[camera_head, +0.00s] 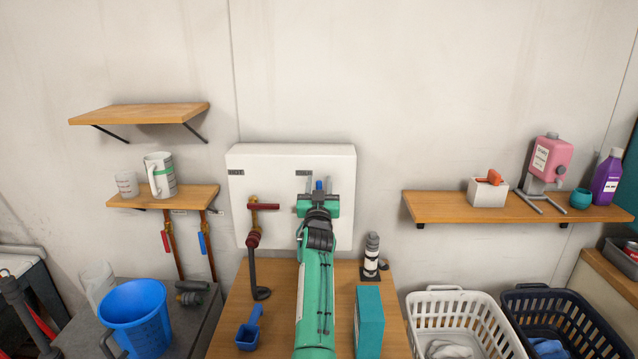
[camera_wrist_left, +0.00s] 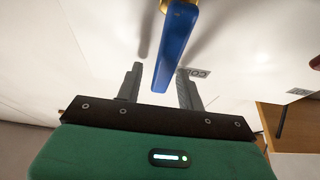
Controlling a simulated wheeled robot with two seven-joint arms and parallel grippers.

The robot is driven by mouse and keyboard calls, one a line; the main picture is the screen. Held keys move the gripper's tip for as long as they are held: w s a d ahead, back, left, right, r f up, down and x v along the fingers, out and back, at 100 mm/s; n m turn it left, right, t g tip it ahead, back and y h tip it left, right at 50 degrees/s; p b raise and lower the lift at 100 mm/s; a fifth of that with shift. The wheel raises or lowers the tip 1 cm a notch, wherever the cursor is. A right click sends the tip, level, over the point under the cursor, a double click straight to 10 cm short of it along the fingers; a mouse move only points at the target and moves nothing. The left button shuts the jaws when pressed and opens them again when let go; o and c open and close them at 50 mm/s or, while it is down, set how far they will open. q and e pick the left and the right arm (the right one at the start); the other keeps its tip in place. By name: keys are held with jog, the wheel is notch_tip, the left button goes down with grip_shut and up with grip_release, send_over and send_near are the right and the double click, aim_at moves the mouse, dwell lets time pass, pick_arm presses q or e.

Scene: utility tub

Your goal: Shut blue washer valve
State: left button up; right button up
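The white valve box (camera_head: 290,160) is on the wall, with a red lever (camera_head: 265,206) lying sideways on its left. The blue washer valve handle (camera_head: 319,185) is at the box's right side, mostly hidden behind my left gripper (camera_head: 318,198). In the left wrist view the blue handle (camera_wrist_left: 177,42) is a long lever with a brass piece at its top end. Its lower end lies between the two grey fingers of my left gripper (camera_wrist_left: 160,68), with a gap on each side. The gripper is open. My right gripper is not in view.
Below the box, a wooden top holds a blue scoop (camera_head: 249,330), a teal box (camera_head: 369,322) and a dark-and-white bottle (camera_head: 371,256). A black hose (camera_head: 256,275) hangs from the red valve. Shelves with containers are on both sides; laundry baskets (camera_head: 462,300) stand at lower right.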

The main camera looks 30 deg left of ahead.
pick_arm(q)
jog(key=shift+c, duration=0.2)
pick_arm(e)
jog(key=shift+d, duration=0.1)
pick_arm(q)
grip_shut()
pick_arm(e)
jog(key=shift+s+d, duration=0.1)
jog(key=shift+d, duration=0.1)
